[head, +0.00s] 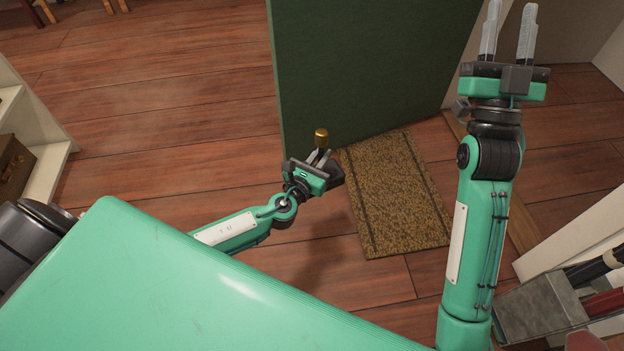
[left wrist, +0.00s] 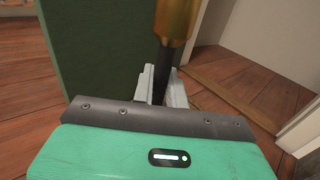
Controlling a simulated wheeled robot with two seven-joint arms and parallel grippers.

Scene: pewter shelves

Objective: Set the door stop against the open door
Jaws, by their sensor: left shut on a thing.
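The door stop (head: 321,137) shows as a brass-coloured cylinder with a dark lower part. My left gripper (head: 322,157) is shut on it and holds it upright, in front of the open green door (head: 375,65) near its free edge. In the left wrist view the brass part (left wrist: 176,18) rises above the fingers, with the dark part between them, and the door (left wrist: 95,50) stands just left. I cannot tell whether the stop touches the door or floor. My right gripper (head: 508,40) is open and empty, fingers apart, right of the door.
A brown doormat (head: 395,200) lies right of my left gripper. A white shelf (head: 45,170) with a brown box (head: 14,165) stands at the left. A grey container (head: 540,310) with long-handled things is at the lower right. Wooden floor left of the door is clear.

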